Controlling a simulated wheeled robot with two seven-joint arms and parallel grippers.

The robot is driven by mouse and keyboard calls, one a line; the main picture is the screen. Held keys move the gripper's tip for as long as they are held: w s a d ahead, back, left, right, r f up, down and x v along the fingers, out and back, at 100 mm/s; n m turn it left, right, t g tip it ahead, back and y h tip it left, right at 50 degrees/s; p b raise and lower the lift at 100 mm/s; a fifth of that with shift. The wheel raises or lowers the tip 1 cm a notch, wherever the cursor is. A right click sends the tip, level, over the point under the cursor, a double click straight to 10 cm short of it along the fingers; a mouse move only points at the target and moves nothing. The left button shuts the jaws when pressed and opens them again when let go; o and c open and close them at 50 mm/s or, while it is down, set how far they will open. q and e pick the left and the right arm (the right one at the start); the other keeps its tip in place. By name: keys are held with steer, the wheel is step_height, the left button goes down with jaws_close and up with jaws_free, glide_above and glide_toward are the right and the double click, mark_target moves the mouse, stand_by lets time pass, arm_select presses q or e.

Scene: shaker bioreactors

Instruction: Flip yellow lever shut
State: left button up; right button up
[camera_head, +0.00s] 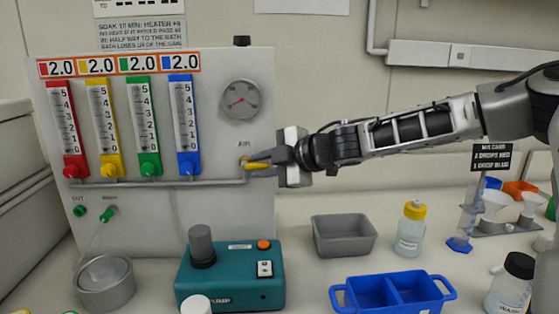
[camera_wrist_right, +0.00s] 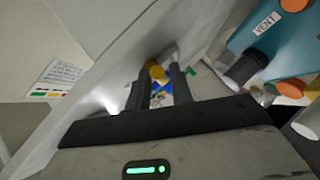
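The yellow lever (camera_head: 257,166) is on the pipe at the right edge of the grey panel, under the label AIR. It looks roughly level in the head view. My right gripper (camera_head: 258,160) reaches in from the right, with its dark fingers at the lever, partly covering it. In the right wrist view my right gripper (camera_wrist_right: 158,82) has its two fingers apart, with the yellow lever (camera_wrist_right: 156,72) between or just beyond the tips. Whether a finger touches it is unclear. My left gripper is not in view.
The panel (camera_head: 225,225) carries several coloured flow tubes and a gauge (camera_head: 240,99). Below stand a teal box (camera_head: 230,283) with a grey knob, a grey tray (camera_head: 345,236), a blue divided tray (camera_head: 392,294) and a yellow-capped bottle (camera_head: 411,229). The space around my right forearm is clear.

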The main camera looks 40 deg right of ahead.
steer(key=shift+s+d+r, duration=0.15)
steer(key=shift+s+r, duration=0.1)
steer(key=shift+r, duration=0.05)
steer(key=p+v, duration=0.1)
steer(key=v, duration=1.4)
